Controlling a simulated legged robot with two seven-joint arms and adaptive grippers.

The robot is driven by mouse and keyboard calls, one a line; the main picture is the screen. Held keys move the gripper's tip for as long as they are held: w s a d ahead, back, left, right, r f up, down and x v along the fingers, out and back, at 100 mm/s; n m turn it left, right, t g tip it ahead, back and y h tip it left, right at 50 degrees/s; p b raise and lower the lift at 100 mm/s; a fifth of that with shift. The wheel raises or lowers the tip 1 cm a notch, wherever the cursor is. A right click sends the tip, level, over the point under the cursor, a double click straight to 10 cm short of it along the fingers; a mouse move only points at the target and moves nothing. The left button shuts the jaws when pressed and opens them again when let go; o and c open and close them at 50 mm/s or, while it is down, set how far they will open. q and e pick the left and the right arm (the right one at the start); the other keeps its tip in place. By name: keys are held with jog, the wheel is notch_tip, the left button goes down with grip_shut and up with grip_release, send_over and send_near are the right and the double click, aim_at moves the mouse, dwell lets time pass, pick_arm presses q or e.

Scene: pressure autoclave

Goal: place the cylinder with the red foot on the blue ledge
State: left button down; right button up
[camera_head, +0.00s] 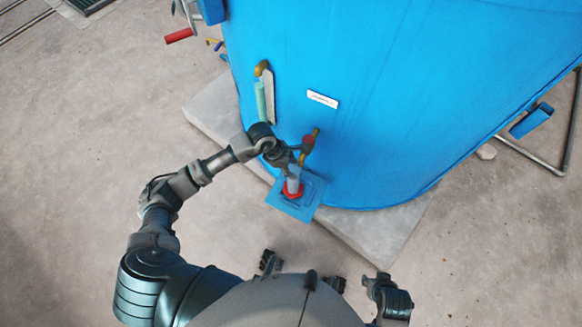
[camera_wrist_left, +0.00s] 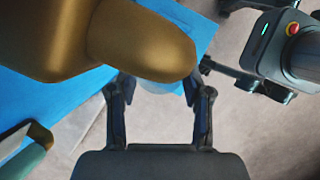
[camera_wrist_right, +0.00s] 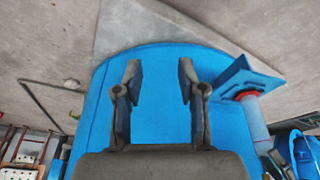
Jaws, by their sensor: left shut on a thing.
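The pale grey cylinder (camera_head: 293,182) stands roughly upright with its red foot (camera_head: 292,192) at the blue ledge (camera_head: 312,188) on the tank's side. In the right wrist view the red foot (camera_wrist_right: 243,95) appears against the ledge (camera_wrist_right: 238,76); I cannot tell if it rests fully flat. My left gripper (camera_head: 290,160) is shut on the cylinder's upper part. In the left wrist view, a brass fitting (camera_wrist_left: 140,40) hides much of the cylinder (camera_wrist_left: 160,87) between the fingers of the left gripper (camera_wrist_left: 158,92). My right gripper (camera_wrist_right: 159,80) is open and empty.
The large blue tank (camera_head: 400,80) rises behind the ledge, on a concrete slab (camera_head: 385,235). A brass valve with a red part (camera_head: 309,140) sits close beside my left gripper. A pipe with a brass elbow (camera_head: 262,68) is farther left. The floor in front is clear.

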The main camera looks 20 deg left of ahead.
pick_arm(q)
jog(key=d, duration=0.2)
jog(key=shift+d+f, duration=0.4)
jog(key=c, duration=0.8)
grip_release()
jog(key=shift+s+d, duration=0.1)
jog(key=o, duration=0.3)
jog(key=shift+a, duration=0.95)
jog(key=d+p+v, duration=0.1)
jog(key=v, duration=1)
jog(key=shift+r+p, duration=0.4)
jog(key=shift+r, duration=0.1)
pick_arm(e)
jog(key=shift+g, duration=0.5)
jog(key=shift+s+d+f, duration=0.2)
jog(key=shift+d+f, duration=0.45)
jog(key=shift+f, duration=0.35)
jog(key=shift+s+d+f, duration=0.2)
jog(key=shift+d+f, duration=0.4)
jog(key=shift+f, duration=0.35)
